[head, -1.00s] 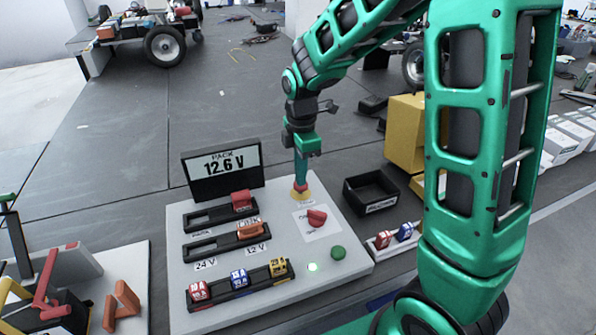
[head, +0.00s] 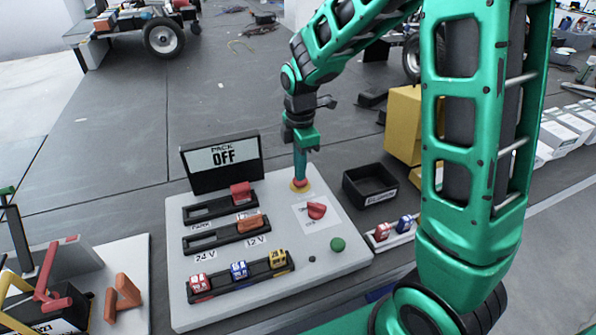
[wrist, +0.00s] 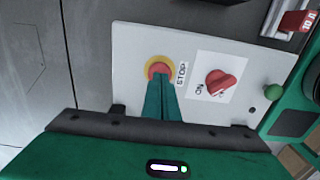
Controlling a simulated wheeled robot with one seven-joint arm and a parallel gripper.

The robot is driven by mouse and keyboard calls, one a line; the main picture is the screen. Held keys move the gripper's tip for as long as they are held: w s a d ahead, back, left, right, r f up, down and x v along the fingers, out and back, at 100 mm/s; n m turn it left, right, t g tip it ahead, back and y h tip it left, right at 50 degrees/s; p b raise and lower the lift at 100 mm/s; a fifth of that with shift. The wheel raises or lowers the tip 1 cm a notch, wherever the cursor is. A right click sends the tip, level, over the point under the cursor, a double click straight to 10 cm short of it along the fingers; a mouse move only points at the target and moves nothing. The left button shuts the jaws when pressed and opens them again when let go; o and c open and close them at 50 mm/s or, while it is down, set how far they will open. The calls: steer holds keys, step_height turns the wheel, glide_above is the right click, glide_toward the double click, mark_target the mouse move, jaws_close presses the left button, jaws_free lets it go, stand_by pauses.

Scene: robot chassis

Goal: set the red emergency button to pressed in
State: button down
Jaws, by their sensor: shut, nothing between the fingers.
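The red emergency button (head: 299,184) sits on a yellow ring at the back right of the white panel (head: 345,262). My gripper (head: 300,178) is shut and empty, pointing down with its fingertips at the button, apparently touching its top. In the wrist view the red button (wrist: 160,70) shows beyond the closed fingertips (wrist: 158,82), beside the label STOP. The fingertips hide part of the button. The display (head: 222,160) behind the panel reads PACK OFF, and the small lamp (head: 312,259) at the front is dark.
A red rotary switch (head: 316,210) and a green button (head: 338,244) are close in front of the emergency button. Slots with red, orange, blue and yellow pieces lie to the left. A black tray (head: 370,185) stands right of the panel.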

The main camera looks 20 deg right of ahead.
step_height(320, 180, up, 13)
stand_by(0.3)
stand_by(0.4)
steer(key=s+d+f+m, duration=0.2)
steer(key=s+d+m, duration=0.6)
steer(key=s+m, duration=0.4)
steer(key=s+d+f+m, duration=0.2)
steer(key=s+d+m, duration=0.7)
steer(key=s, duration=0.7)
steer(key=m, duration=0.3)
steer(key=shift+d, duration=0.15)
steer(key=shift+s, duration=0.1)
steer(key=shift+w+f, duration=0.25)
steer(key=shift+w, duration=0.4)
